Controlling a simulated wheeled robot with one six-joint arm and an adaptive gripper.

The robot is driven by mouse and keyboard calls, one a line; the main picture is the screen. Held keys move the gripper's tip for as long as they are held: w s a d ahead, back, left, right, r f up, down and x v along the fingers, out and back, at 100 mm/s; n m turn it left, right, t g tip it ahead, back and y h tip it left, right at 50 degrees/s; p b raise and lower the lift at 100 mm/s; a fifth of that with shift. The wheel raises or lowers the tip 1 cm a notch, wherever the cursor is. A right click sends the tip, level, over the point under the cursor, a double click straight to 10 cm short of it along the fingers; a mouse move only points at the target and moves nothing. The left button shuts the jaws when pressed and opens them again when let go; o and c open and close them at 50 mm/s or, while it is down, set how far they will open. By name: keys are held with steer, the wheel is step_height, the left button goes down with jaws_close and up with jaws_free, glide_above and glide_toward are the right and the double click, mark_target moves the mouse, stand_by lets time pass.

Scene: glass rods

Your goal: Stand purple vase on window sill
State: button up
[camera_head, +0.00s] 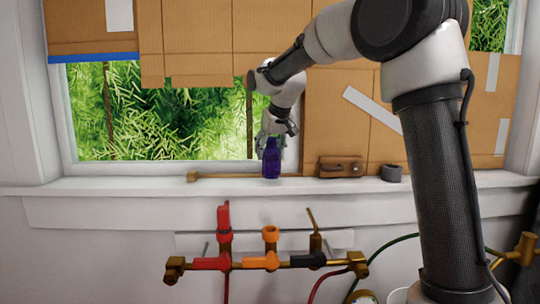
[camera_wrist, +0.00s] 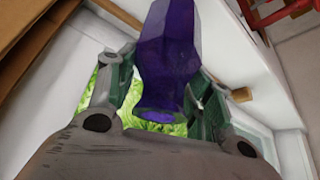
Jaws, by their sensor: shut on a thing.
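The purple vase (camera_head: 271,159) is upright at the window sill (camera_head: 130,186), in front of the window. Its base appears at or just above the sill surface; I cannot tell whether it touches. My gripper (camera_head: 268,139) comes down from above and is shut around the vase's upper part. In the wrist view the translucent purple vase (camera_wrist: 180,50) sits between my two green-padded fingers (camera_wrist: 160,95), with its mouth end toward the palm.
On the sill a brown leather pouch (camera_head: 340,167) and a dark tape roll (camera_head: 391,173) stand right of the vase. A wooden stick (camera_head: 215,178) lies to its left. Cardboard (camera_head: 330,115) covers part of the window. Pipes with valves (camera_head: 270,260) run below the sill. The sill's left part is clear.

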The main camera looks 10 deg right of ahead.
steer(key=shift+f, duration=0.8)
steer(key=shift+f, duration=0.1)
steer(key=o, duration=1.2)
